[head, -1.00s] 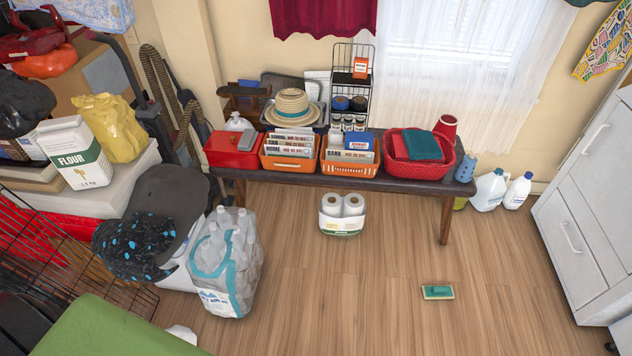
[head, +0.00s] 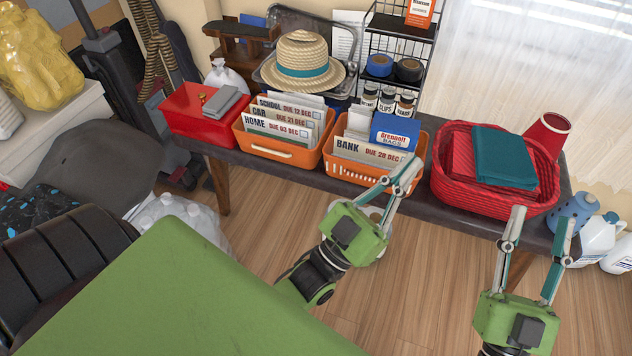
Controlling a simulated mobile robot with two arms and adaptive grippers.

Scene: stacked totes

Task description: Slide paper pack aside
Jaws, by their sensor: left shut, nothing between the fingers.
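My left gripper (head: 408,172) is shut and empty. In the picture its fingertips overlap the front of the right orange bin; I cannot tell whether they touch it. My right gripper (head: 540,220) is open and empty, its fingers spread in front of the bench's right end, below the red basket.
The dark bench (head: 410,198) carries a red box (head: 190,122), two orange bins with papers (head: 275,152) (head: 345,178), a red basket (head: 480,205) and a straw hat (head: 300,60). White jugs (head: 598,240) stand at right. Floor between my arms is clear.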

